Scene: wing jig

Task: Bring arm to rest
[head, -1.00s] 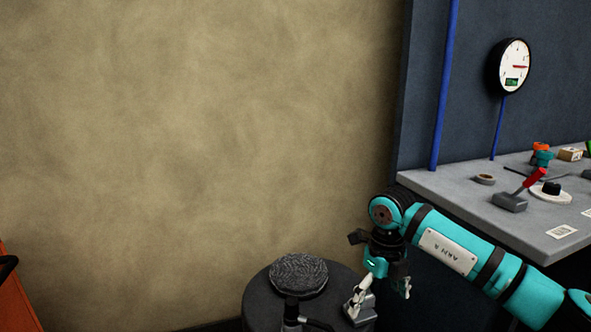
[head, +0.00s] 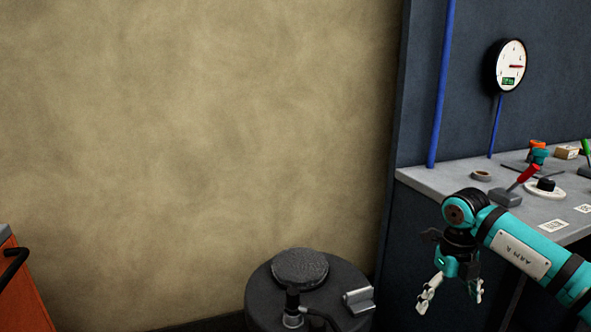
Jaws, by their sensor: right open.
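My right arm, teal with black bands, comes in from the right in the head view. Its gripper (head: 449,294) points down with its fingers spread apart. It is open and empty, hanging in front of the dark panel below the grey worktop. It is apart from the round black stand to its left. My left gripper does not show.
The round black stand (head: 262,301) holds a dark textured disc (head: 300,268) and a grey metal block (head: 359,301). The grey worktop (head: 425,179) carries a red-handled lever (head: 527,174) and small parts. A gauge (head: 511,66) is behind. An orange cabinet (head: 20,290) is at left.

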